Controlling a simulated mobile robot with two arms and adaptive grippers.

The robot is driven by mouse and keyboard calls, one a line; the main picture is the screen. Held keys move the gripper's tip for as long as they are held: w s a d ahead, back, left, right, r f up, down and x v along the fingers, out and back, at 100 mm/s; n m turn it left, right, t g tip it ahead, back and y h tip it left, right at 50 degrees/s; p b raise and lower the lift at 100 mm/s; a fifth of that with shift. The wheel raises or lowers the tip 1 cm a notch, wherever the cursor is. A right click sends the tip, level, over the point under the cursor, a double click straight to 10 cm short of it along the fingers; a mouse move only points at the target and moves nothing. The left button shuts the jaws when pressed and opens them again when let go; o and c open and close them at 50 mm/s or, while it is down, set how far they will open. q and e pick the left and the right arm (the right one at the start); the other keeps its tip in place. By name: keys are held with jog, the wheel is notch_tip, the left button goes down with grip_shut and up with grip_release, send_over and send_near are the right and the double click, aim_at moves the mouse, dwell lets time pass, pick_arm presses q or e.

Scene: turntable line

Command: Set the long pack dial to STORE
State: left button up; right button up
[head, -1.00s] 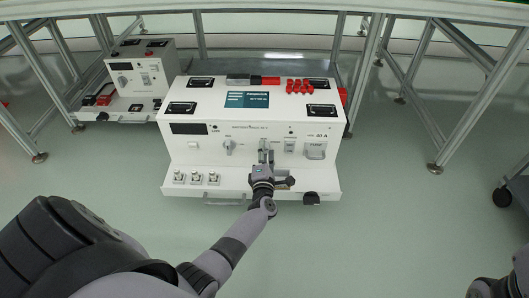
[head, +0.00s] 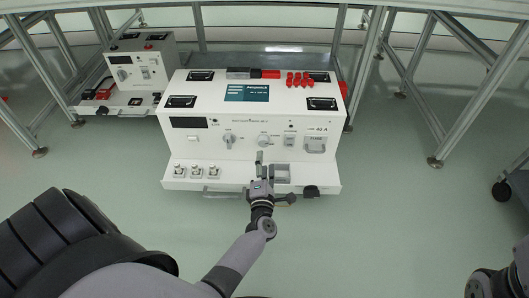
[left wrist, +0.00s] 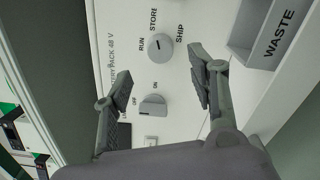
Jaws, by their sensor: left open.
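The long white battery pack (head: 210,158) stands in the middle of the head view, with two round dials on its front. The right-hand dial (head: 263,141) shows in the left wrist view as the dial (left wrist: 160,47) with RUN, STORE and SHIP printed around it. A small dark mark is on its face; I cannot tell surely which word it points at. My left gripper (head: 261,172) is open and empty, in front of and below this dial. In the left wrist view its fingers (left wrist: 158,82) are spread apart, with the dial beyond them, not touched.
A grey WASTE bin (left wrist: 262,48) is on the pack's ledge. A smaller white pack (head: 142,72) stands behind left. Table legs (head: 455,110) stand at the right.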

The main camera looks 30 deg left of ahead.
pick_arm(q)
jog(key=shift+v, duration=1.9)
